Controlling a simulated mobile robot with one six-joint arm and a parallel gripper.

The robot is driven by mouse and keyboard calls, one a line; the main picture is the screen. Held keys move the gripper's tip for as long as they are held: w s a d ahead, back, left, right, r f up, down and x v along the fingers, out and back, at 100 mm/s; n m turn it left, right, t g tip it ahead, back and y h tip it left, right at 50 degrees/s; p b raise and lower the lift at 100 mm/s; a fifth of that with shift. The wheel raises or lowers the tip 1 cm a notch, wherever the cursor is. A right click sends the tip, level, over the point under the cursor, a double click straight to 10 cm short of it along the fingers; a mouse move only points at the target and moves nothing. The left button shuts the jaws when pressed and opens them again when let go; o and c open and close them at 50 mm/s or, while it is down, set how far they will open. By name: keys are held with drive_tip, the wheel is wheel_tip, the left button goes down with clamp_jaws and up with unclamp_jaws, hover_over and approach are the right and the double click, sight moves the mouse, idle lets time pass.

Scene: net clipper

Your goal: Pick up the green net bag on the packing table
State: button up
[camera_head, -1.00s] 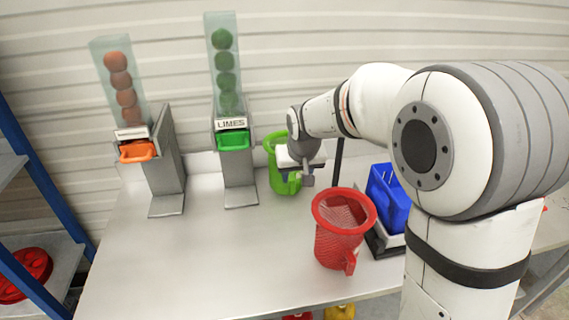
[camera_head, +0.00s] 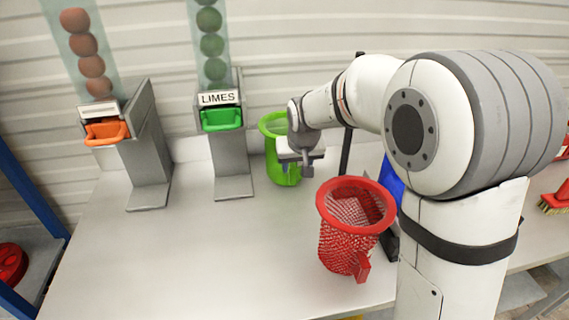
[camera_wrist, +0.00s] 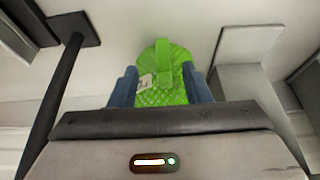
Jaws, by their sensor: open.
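The green net bag (camera_head: 276,150) stands on the packing table (camera_head: 200,240) near the back wall, right of the limes dispenser. My gripper (camera_head: 300,165) is in front of it and hides part of it. In the wrist view the green net bag (camera_wrist: 165,85) lies between the two blue fingers of my gripper (camera_wrist: 160,88), with a strap and a small white tag facing me. The fingers are apart, one on each side of the bag. I cannot tell whether either finger touches it.
A red net bag (camera_head: 347,235) stands at the table's front right, close to my arm. The limes dispenser (camera_head: 228,150) and an orange-handled dispenser (camera_head: 140,150) stand at the left. A blue container (camera_head: 392,181) is partly hidden by my arm. The front left table is clear.

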sight(293, 177)
drive_tip(key=p+x, duration=0.1)
drive_tip(key=x, duration=0.6)
drive_tip(key=shift+a+f, duration=0.15)
drive_tip(key=shift+a, duration=0.05)
drive_tip(key=shift+s, duration=0.1)
clamp_jaws()
